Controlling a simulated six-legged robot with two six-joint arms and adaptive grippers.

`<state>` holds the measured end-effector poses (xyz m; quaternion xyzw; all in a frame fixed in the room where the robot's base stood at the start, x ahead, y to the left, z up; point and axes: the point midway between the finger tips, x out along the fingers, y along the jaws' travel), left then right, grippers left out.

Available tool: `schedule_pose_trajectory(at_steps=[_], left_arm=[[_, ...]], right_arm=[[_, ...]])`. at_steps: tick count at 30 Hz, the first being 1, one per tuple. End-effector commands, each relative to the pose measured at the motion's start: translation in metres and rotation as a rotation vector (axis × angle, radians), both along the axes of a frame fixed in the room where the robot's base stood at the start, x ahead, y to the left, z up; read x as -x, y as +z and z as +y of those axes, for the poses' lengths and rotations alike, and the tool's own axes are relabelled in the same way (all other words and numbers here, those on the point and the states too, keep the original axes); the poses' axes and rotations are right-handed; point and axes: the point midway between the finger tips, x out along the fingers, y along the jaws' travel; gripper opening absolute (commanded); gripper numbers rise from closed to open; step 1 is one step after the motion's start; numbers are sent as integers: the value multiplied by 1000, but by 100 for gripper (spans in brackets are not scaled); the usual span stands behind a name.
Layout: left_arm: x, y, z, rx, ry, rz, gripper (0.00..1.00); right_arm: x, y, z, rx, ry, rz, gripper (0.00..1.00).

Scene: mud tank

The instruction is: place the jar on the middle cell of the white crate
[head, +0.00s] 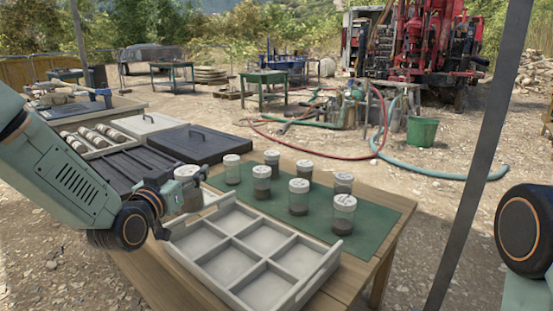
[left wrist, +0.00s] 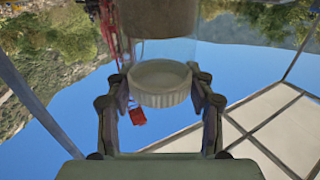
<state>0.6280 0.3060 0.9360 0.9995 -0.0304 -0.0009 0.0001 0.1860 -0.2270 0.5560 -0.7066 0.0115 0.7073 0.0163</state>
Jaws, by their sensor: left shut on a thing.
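The white crate (head: 236,241) stands on the wooden table, with two rows of empty cells. My left gripper (head: 178,197) is shut on a jar (head: 190,190) with a white lid, at the crate's far left corner. In the left wrist view the jar (left wrist: 160,78) is between both fingers, its lid toward the palm. The head view does not clearly show the gap below the jar. My right gripper is not in view.
Several other lidded jars (head: 299,197) stand on the green mat (head: 378,218) behind the crate. A black case (head: 205,146) and a tray of core samples (head: 92,139) lie beyond to the left. A dark post (head: 478,150) rises at the right.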

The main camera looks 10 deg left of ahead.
Motion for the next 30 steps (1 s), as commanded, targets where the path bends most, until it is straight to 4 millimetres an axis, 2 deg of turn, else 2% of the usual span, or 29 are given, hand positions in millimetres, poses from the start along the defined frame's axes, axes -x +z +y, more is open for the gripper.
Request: schedule_pose_trajectory(at_steps=[1,5,14,25,30], left_arm=[[0,11,0,-1,0,-5,0],[-1,16,0,-1,0,-5,0],[0,-10,0,-1,0,-5,0],[-1,-12,0,-1,0,-5,0],[-1,-33,0,-1,0,-3,0]], right_arm=[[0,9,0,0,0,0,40],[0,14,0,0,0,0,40],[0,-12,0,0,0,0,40],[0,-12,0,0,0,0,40],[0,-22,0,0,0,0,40]])
